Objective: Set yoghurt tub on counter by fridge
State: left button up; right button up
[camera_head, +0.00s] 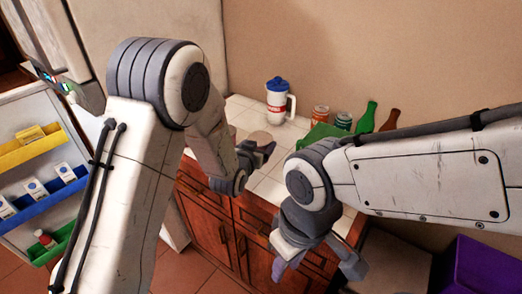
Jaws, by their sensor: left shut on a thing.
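My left gripper (258,153) is over the white tiled counter (244,103), shut on a pale round-topped thing (261,137). It looks like the yoghurt tub, but its sides are mostly hidden behind the gripper and arm. I cannot tell whether its base touches the tiles. The pale fridge body (185,18) stands at the back left, beside the counter. My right gripper (318,264) is open and empty, pointing down in front of the wooden cabinets.
A white jug with blue lid (277,102), two cans (320,114), a green box (318,135) and bottles (367,117) stand along the wall. Door shelves with yellow (30,150), blue and green bins are at left. A purple crate (485,265) is at lower right.

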pick_arm(q)
jog(key=shift+w+f, duration=0.5)
jog(key=shift+w, duration=0.35)
notch_tip(320, 180, down, 4)
jog(key=shift+d+r+p, duration=0.1)
jog(key=shift+p, duration=0.35)
jog(key=shift+f+b, duration=0.3)
jog(key=o, duration=1.3)
jog(key=shift+o, duration=0.2)
